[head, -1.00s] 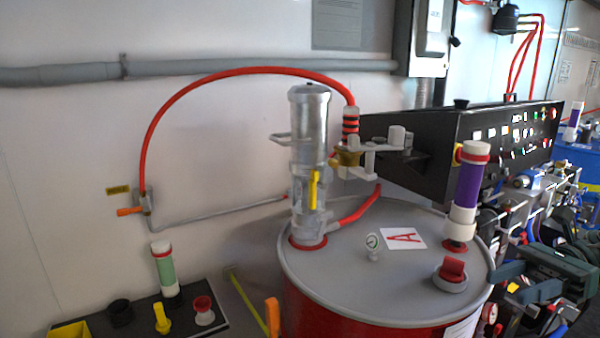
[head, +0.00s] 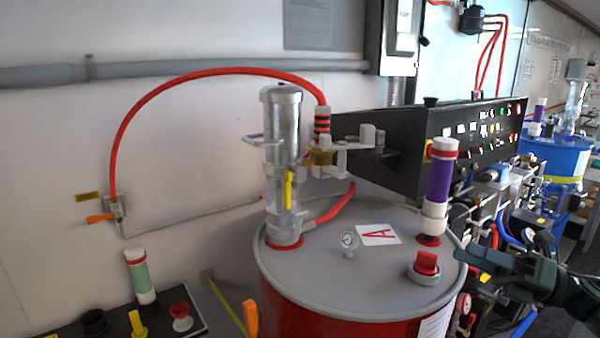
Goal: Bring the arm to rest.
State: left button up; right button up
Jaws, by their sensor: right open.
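My right gripper (head: 472,271), dark green, is at the right of the head view, with its fingers pointing left and apart. It holds nothing that I can see. Its fingertips overlap the right edge of the red drum (head: 300,308) with a grey lid in the picture; I cannot tell whether they touch it. The arm behind it runs out at the lower right. My left gripper is not in view.
A black control panel (head: 420,150) stands behind. A blue drum (head: 563,160) stands farther right.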

jog(key=w+d+r+m+t+h, duration=0.2)
jog(key=w+d+m+t+h, duration=0.5)
jog(key=m, duration=0.4)
jog(key=w+d+f+m+h, duration=0.1)
jog(key=d+f+m+h, duration=0.3)
jog(key=d+m+h, duration=0.6)
jog(key=w+d+f+m+h, duration=0.1)
jog(key=d+f+m+h, duration=0.45)
jog(key=m, duration=0.75)
jog(key=s+a+f+g+y, duration=0.2)
jog(key=s+a+f, duration=0.3)
jog(key=a+f, duration=0.5)
jog(key=s+a+f+g+y, duration=0.2)
jog(key=s+a+f, duration=0.2)
jog(key=a+f, duration=0.65)
jog(key=s+a+f+m+g+y, duration=0.1)
jog(key=s+a+f+y, duration=0.1)
jog(key=s+a, duration=0.7)
jog(key=s+a+f+m+g+y, duration=0.1)
jog(key=s+a+f, duration=0.2)
jog(key=s+a, duration=0.6)
jog(key=a, duration=0.3)
jog(key=shift+s+a+m+y, duration=0.3)
jog(key=shift+s+a+y, duration=0.05)
